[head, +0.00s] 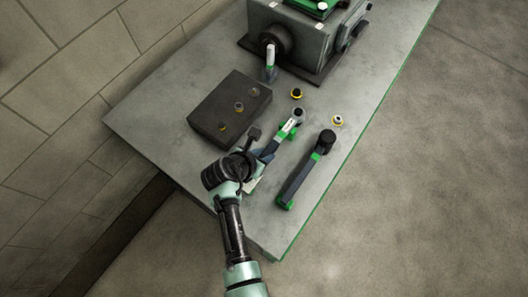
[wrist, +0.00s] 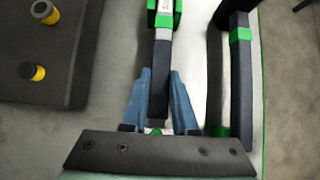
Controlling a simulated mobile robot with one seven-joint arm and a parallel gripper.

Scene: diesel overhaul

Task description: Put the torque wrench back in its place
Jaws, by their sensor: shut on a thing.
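My gripper (wrist: 160,98) is shut on the dark handle of the torque wrench (wrist: 162,52), with one blue finger on each side. This wrench has green bands and a white label.
A dark block (head: 212,108) with several round fittings lies left on the grey bench (head: 150,110). A grey engine housing (head: 306,37) stands at the back, with a small green-banded tool (head: 270,62) before it. Small ring-like parts (head: 297,93) lie past the wrench head. The bench's right edge is green.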

